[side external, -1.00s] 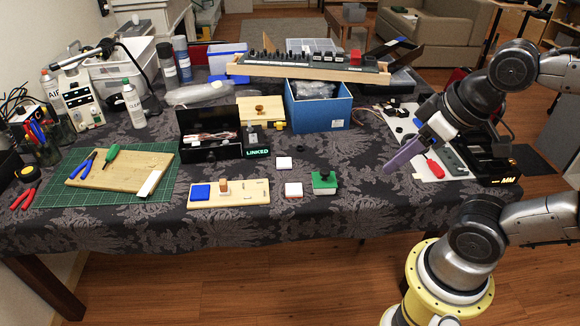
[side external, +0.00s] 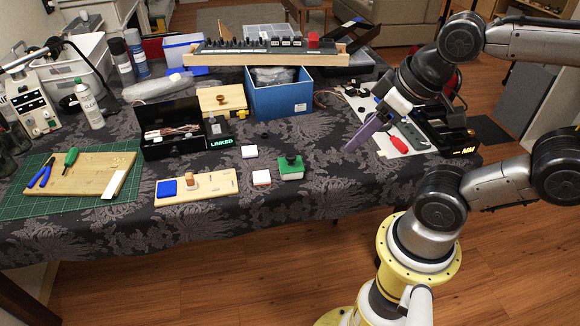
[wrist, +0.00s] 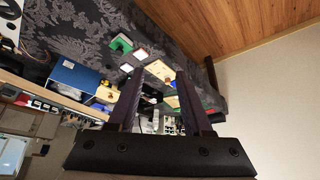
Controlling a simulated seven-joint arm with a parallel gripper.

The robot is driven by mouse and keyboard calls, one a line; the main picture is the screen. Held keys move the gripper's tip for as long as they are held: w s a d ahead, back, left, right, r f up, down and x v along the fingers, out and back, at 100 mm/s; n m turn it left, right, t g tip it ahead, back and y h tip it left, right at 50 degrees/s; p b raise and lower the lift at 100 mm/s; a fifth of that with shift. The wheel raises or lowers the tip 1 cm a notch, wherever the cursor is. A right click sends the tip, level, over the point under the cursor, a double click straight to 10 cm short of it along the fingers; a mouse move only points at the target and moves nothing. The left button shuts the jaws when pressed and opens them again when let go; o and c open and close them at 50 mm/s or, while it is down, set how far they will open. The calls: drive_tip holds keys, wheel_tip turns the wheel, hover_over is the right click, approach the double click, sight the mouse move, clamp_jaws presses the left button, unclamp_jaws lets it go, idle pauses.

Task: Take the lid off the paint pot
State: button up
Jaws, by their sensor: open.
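No paint pot can be picked out with certainty. A small grey bottle-like item (side external: 214,126) stands at the black box's right end, and a small black round piece (side external: 265,135) lies on the cloth to its right; I cannot tell whether either is the pot or its lid. My gripper (side external: 352,146) hangs above the right part of the table, its purple fingers pointing down and left, apart from the objects below. In the wrist view, my gripper (wrist: 157,72) has its two dark fingers spread with nothing between them.
Behind are an open black box (side external: 175,138), a blue bin (side external: 278,97) and a long raised rack (side external: 265,56). A red-handled tool (side external: 399,145) lies on the right.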

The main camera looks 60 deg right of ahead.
idle(0.3)
drive_tip(key=o, duration=0.4)
